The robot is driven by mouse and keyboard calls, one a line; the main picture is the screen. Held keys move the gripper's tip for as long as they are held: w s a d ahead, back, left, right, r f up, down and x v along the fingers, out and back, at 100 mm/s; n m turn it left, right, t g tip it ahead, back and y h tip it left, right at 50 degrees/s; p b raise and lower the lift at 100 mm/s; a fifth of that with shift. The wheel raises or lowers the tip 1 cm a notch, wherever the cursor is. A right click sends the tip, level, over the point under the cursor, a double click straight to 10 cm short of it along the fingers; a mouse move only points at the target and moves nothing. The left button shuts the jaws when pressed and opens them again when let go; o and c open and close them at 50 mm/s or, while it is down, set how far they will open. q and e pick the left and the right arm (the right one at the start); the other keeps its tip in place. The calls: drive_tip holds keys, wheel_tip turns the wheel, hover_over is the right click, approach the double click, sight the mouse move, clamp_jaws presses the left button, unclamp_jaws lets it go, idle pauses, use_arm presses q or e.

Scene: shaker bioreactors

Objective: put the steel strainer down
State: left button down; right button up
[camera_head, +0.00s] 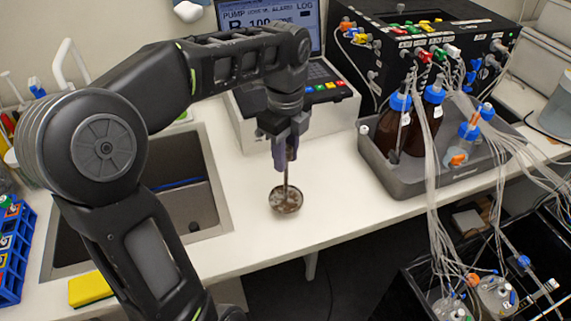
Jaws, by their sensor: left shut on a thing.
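The steel strainer (286,201) has a round bowl and a thin upright handle. My left gripper (285,160) is shut on the upper part of the handle, with the bowl hanging below it. The bowl is over the white counter (335,200), between the sink and the grey tray. I cannot tell whether the bowl touches the counter. My right gripper is not in the view.
The sink (222,200) is to the left and a yellow sponge (90,288) lies at its front edge. A grey tray (405,182) with brown bottles stands to the right, with loose tubes hanging over it. A pump unit with a screen (268,22) is behind. Counter right of the strainer is clear.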

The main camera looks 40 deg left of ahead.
sight(286, 179)
use_arm(q)
wheel_tip(286, 179, down, 3)
drive_tip(key=shift+f, duration=0.1)
drive_tip(key=shift+f, duration=0.1)
drive_tip(key=c, duration=1.1)
unclamp_jaws()
